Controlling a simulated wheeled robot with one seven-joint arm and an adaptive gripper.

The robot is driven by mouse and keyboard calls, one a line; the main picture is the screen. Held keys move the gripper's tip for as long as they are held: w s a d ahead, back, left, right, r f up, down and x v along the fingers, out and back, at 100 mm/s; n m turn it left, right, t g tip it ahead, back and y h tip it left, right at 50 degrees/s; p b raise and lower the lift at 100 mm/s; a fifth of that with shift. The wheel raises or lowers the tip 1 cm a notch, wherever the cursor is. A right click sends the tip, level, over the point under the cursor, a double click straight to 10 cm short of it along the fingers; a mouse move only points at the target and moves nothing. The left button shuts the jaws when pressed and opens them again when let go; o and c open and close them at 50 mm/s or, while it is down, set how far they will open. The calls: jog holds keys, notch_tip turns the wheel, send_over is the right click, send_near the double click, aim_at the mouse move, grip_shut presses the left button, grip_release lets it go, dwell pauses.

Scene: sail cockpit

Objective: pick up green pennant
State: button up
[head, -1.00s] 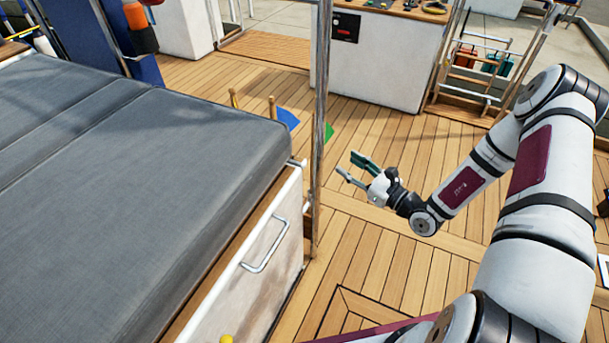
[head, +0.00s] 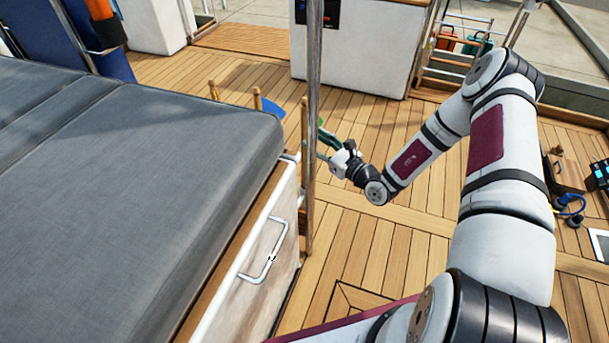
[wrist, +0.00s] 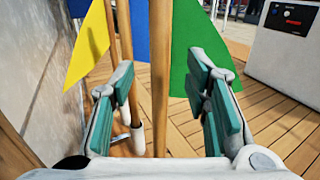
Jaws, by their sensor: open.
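The green pennant (wrist: 197,40) hangs from a wooden stick (wrist: 160,90) in the wrist view, to the right of the stick. My gripper (wrist: 162,85) is open, with teal pads on both fingers. In the picture, the stick runs upright between the fingers, and the right finger overlaps the cloth's lower edge. I cannot tell how deep the stick is between the pads. In the head view, my gripper (head: 327,147) is beside the steel post, which hides part of this spot.
A blue pennant (wrist: 139,30) and a yellow pennant (wrist: 88,45) hang close on the left. A steel post (head: 314,70) stands beside my gripper. The grey-cushioned bench (head: 130,180) fills the left.

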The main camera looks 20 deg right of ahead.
aim_at(304, 133)
jog(key=shift+f+b+x, duration=0.1)
jog(key=shift+b+x, duration=0.65)
jog(key=shift+x, duration=0.55)
jog(key=shift+f+b+x, duration=0.15)
jog(key=shift+b+x, duration=0.55)
jog(key=shift+x, duration=0.65)
jog(key=shift+w, duration=0.2)
jog(key=shift+a+r, duration=0.1)
grip_shut()
